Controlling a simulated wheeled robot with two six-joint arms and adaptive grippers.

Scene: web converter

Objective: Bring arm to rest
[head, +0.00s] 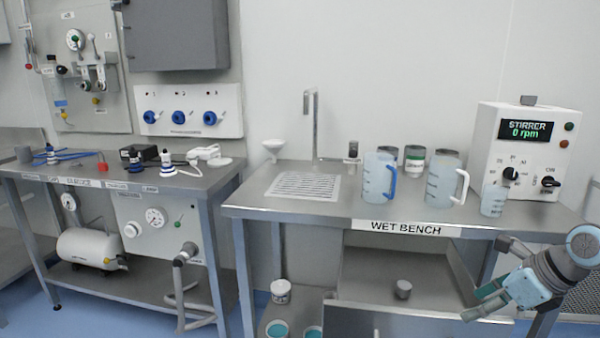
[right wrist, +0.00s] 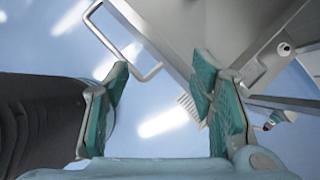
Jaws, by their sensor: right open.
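My right arm comes in from the right edge of the head view. My right gripper (head: 478,304) hangs in front of the wet bench (head: 290,208), below the level of its top and near the open drawer. In the right wrist view the right gripper (right wrist: 160,105) has its two teal-padded fingers wide apart, with nothing between them. Behind the fingers are blue floor and part of a grey metal structure. My left gripper is not in view.
On the wet bench stand jugs (head: 379,178), (head: 442,180), a small beaker (head: 493,200) and a stirrer box (head: 527,150) reading 0 rpm. The drawer (head: 400,322) below stands open, a grey cap (head: 403,289) inside. A second bench (head: 120,180) stands left.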

